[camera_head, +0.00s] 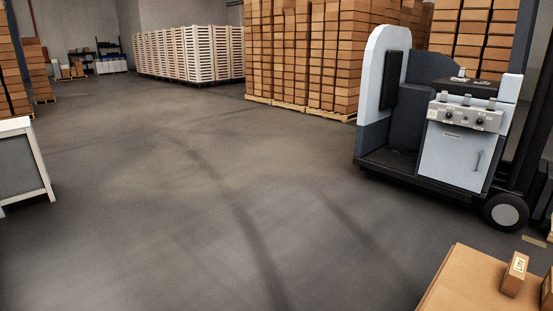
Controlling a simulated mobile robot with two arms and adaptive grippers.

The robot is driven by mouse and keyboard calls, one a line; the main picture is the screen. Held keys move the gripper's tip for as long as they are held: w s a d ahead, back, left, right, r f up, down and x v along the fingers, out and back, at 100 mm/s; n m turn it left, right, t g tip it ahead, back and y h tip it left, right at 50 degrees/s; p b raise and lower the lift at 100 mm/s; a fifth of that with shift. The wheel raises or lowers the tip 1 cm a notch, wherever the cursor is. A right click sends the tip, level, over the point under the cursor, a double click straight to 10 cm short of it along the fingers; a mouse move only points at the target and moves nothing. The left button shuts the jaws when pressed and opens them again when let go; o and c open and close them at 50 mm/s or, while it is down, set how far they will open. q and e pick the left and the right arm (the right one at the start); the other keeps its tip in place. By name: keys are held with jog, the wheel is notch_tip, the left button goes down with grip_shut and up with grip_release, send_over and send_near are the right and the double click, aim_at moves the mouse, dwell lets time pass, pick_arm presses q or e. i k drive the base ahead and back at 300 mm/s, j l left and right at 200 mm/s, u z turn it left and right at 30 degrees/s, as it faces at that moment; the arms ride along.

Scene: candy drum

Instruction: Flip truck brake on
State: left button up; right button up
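A white and dark grey truck (455,155) stands at the right of the head view, some way off across the floor. A light control panel (465,116) with several small switches or knobs sits near the top of its front. Which of these is the brake, and how it is set, is too small to tell. Below the panel is a white cabinet door (452,158) with a dark handle. A black wheel (505,212) with a grey hub is at the lower right of the truck. Neither of my grippers shows in this view.
The concrete floor (190,200) is clear across the middle. Boxes stacked on pallets (310,60) and white crates (190,52) stand behind. A brown surface (465,280) with a small box (514,274) is at the lower right. A white-framed stand (22,165) is at left.

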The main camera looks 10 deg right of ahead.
aim_at(462, 71)
jog(key=i+j+u, duration=0.15)
jog(key=i+j, duration=0.2)
jog(key=i+j+u, duration=0.15)
jog(key=i+j, duration=0.15)
jog(key=i, duration=0.2)
jog(key=i+j+u, duration=0.15)
jog(key=i, duration=0.25)
jog(key=i+l+z, duration=0.15)
jog(key=i+z, duration=0.5)
jog(key=z, duration=0.15)
jog(key=i+z, duration=0.4)
jog(key=i+j+z, duration=0.2)
jog(key=z, duration=0.2)
jog(key=i+l+z, duration=0.15)
jog(key=i+z, duration=0.15)
jog(key=i, duration=0.55)
jog(key=i+z, duration=0.35)
jog(key=i, duration=2.2)
jog(key=i+z, duration=0.1)
jog(key=i, duration=0.75)
jog(key=i+j+z, duration=0.1)
jog(key=i, duration=0.75)
